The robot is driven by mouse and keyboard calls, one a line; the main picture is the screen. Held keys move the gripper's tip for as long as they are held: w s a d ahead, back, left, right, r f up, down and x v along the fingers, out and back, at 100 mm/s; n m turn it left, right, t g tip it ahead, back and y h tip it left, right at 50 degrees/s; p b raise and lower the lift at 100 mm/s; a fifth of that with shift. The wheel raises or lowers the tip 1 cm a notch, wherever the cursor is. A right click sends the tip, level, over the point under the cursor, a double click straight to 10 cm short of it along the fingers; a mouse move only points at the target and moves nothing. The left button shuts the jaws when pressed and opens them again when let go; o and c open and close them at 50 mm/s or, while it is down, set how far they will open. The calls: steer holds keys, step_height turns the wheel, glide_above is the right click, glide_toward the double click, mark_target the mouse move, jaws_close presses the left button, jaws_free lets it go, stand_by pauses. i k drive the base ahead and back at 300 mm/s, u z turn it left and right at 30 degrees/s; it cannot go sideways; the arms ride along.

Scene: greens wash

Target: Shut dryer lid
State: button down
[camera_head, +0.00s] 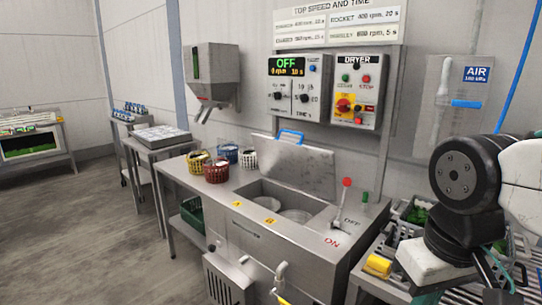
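The dryer lid (305,162) is a grey metal plate that stands raised and tilted at the back of the steel dryer counter (232,205). A blue handle (291,136) is at its upper edge. The lid is open, and the well (262,197) below it shows round metal openings. My arm's dark joint and white links fill the right edge, well apart from the lid. My gripper is not in view.
A lever with a red knob (346,183) stands right of the well, by ON and OFF marks. Several small baskets, including a red basket (216,171), stand left of the lid. The dryer panel (356,90) is on the wall. Crates with greens (418,214) are at right. Open floor lies left.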

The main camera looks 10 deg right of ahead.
mark_target(309, 168)
steer(key=u, duration=1.25)
steer(key=i, duration=0.75)
steer(key=z, duration=1)
steer(key=i, duration=0.75)
steer(key=z, duration=0.75)
